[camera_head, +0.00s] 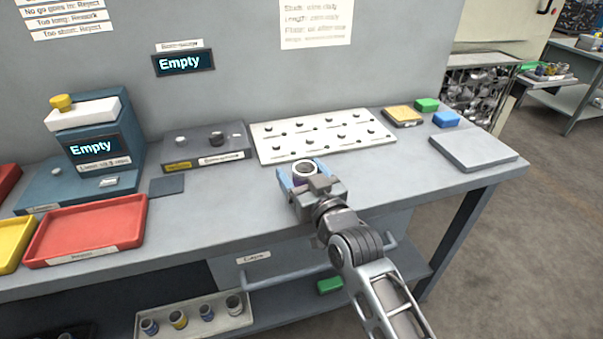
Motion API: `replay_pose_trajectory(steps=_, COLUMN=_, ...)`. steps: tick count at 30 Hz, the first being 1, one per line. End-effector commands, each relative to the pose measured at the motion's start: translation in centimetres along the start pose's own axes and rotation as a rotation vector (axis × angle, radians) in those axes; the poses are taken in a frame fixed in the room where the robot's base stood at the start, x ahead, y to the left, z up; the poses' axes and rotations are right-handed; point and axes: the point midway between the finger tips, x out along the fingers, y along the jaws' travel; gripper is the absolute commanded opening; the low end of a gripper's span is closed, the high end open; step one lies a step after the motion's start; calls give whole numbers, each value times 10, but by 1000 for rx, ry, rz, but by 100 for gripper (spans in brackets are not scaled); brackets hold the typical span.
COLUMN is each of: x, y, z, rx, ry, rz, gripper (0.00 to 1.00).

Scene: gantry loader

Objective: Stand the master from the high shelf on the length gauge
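My gripper (303,175) is over the front middle of the bench. Its blue fingers are closed around a short, hollow metal cylinder with a purple band (306,170), which is upright with its open top showing. I cannot tell whether it touches the bench or whether it is the master. The length gauge (60,190) appears to be the blue-grey device at the left, with a white head, a yellow knob and a display reading "Empty". A small silver piece (109,181) is on its base. No high shelf is clearly in view.
A red tray (88,258) and a yellow tray (10,243) lie front left. A grey fixture (208,161) and a white pegged board (268,153) stand at the back. A lower tray (240,323) holds several banded cylinders. A grey plate (473,154) lies right.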

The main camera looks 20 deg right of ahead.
Motion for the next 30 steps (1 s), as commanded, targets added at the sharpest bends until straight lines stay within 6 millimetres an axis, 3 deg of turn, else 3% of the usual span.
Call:
replay_pose_trajectory(steps=12, x=-3, y=0, z=-3, rx=0, ry=-1, rz=0, gripper=82)
replay_pose_trajectory(steps=30, x=-108, y=0, z=-1, rx=1, ry=-1, rz=0, gripper=82)
